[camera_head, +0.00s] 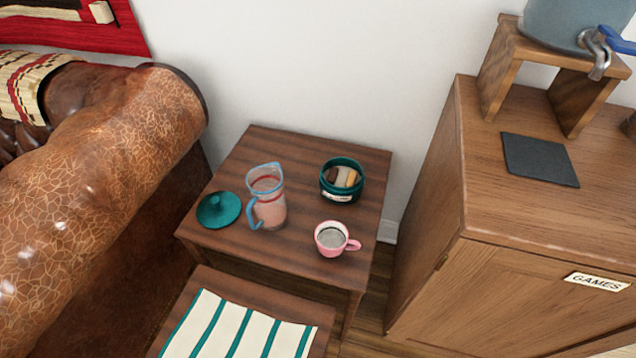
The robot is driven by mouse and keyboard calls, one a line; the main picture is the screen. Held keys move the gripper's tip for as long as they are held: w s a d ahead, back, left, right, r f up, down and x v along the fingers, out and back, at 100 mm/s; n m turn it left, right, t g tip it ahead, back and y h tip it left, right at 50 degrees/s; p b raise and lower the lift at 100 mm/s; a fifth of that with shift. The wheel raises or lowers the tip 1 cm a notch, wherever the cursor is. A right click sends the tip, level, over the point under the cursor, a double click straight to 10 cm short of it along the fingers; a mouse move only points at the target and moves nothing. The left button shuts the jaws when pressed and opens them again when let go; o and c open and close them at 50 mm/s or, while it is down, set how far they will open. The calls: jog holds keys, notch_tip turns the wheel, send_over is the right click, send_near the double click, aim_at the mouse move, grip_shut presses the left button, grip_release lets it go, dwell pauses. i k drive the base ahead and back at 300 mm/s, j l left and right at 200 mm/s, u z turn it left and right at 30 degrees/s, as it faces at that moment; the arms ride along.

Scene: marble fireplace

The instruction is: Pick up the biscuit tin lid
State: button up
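The biscuit tin lid (218,210) is a round teal disc with a knob on top. It lies knob up near the left edge of a small dark wooden table (300,143). The teal biscuit tin (341,180) stands open toward the table's back right, with biscuits inside and a pale label on its front. My gripper is not in view.
A jug (268,197) with a blue rim and handle stands just right of the lid. A pink cup (332,239) is at the front right. A brown leather armchair (125,140) is left, a wooden cabinet (450,200) right. A lower striped-top stool (240,328) is in front.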

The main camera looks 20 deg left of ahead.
aim_at(217, 209)
jog(key=i+l+u, duration=0.1)
jog(key=u, duration=0.4)
jog(key=l+u, duration=0.45)
jog(key=i+l+u, duration=0.1)
jog(key=l+u, duration=0.15)
jog(key=u, duration=0.25)
